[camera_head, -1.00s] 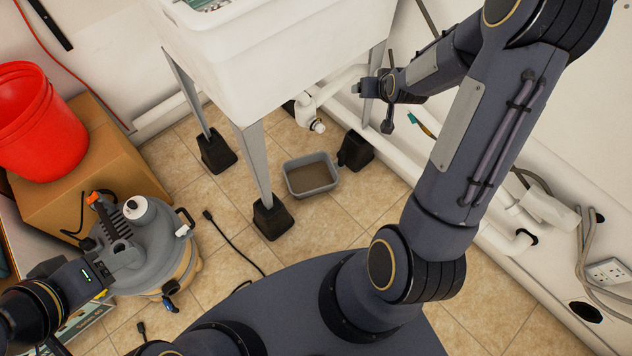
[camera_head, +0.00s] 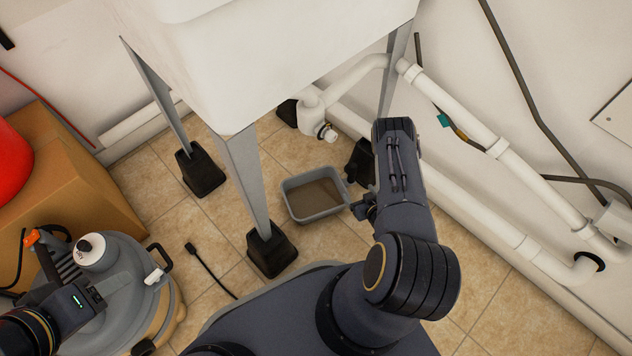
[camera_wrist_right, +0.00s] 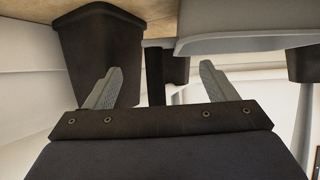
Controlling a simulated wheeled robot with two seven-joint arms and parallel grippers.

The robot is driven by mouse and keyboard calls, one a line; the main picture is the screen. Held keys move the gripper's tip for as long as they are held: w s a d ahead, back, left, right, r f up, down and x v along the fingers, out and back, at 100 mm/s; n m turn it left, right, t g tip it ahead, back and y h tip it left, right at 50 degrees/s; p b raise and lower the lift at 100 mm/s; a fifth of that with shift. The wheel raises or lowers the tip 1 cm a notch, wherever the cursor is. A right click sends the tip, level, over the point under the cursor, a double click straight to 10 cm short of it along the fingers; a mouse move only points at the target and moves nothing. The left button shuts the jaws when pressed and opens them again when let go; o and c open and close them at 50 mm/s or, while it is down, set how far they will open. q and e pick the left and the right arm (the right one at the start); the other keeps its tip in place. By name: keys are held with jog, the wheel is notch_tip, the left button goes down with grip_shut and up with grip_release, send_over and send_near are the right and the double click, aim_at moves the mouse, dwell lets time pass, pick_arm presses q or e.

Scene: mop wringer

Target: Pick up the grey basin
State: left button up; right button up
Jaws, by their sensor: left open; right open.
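The grey basin (camera_head: 335,208) stands on the tiled floor under the white sink. Its inside looks brown; I cannot tell if that is liquid. My right gripper (camera_head: 357,203) is at the basin's right side, close to its rim, with fine detail too small to judge contact. The basin's grey edge (camera_wrist_right: 240,42) shows beyond the right finger there. My left gripper (camera_head: 97,293) is open over the grey vacuum-like machine, far from the basin.
The white sink (camera_head: 270,70) hangs above, with metal legs on black feet (camera_head: 271,248) beside the basin; another foot (camera_wrist_right: 97,60) is near my right fingers. White pipes (camera_head: 450,105) run along the wall. A machine (camera_head: 125,275), cardboard box (camera_head: 75,180) and red bucket (camera_head: 12,165) stand left.

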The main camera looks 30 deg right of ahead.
aim_at(348, 181)
jog(key=b+x, duration=0.4)
jog(key=x, duration=0.4)
jog(key=shift+a+f, duration=0.15)
jog(key=shift+w+b, duration=0.3)
pick_arm(q)
jog(key=f, duration=0.2)
jog(key=w+f, duration=0.1)
jog(key=f, duration=0.1)
jog(key=shift+f, duration=0.35)
pick_arm(e)
jog(key=shift+c, duration=0.3)
jog(key=c, duration=1.6)
jog(key=shift+o, duration=0.2)
